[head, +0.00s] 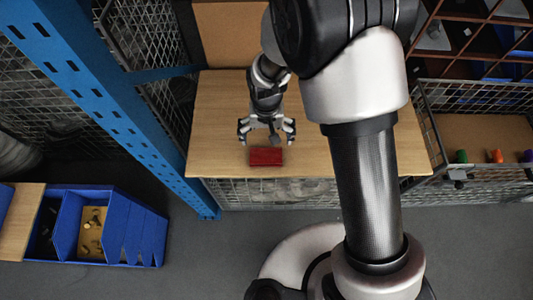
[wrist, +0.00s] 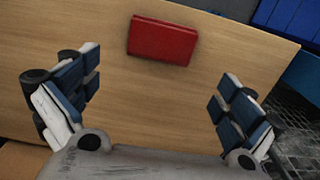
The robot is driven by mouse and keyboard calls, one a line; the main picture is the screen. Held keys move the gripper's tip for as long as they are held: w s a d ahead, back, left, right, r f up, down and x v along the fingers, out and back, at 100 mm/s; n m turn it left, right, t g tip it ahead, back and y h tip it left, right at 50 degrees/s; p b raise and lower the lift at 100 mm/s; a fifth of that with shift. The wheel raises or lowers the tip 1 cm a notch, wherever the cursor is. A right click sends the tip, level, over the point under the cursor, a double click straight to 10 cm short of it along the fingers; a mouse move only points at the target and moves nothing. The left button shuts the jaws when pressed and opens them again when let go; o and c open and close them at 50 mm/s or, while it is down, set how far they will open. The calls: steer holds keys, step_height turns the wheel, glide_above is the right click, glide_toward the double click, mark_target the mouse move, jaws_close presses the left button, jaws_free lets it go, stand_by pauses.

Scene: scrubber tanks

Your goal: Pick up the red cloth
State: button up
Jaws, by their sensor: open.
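The red cloth (head: 266,156) is a flat, folded red rectangle lying on the wooden table (head: 215,130) close to its front edge. In the wrist view the cloth (wrist: 162,40) lies beyond my fingertips, between their two lines and a little above the middle. My gripper (head: 267,132) is open and empty, just behind the cloth in the head view. In the wrist view its fingers (wrist: 158,95) are wide apart with bare wood between them. The cloth is fully visible there and the fingers are apart from it.
A blue post (head: 110,95) and wire mesh stand left of the table. Blue bins (head: 125,230) with small parts sit at lower left. A mesh-sided shelf (head: 480,125) at right holds small coloured items. The table around the cloth is clear.

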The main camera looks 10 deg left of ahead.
steer(key=b, duration=0.2)
glide_above(266, 155)
steer(key=f, duration=0.6)
steer(key=shift+w+f, duration=0.25)
steer(key=shift+f, duration=0.05)
steer(key=f+b, duration=0.1)
steer(key=f, duration=0.4)
steer(key=shift+s+f+b, duration=0.1)
steer(key=shift+s+b, duration=0.1)
steer(key=shift+b, duration=0.2)
steer(key=shift+c, duration=0.4)
steer(key=c, duration=0.6)
step_height(266, 155, up, 20)
steer(key=p, duration=0.6)
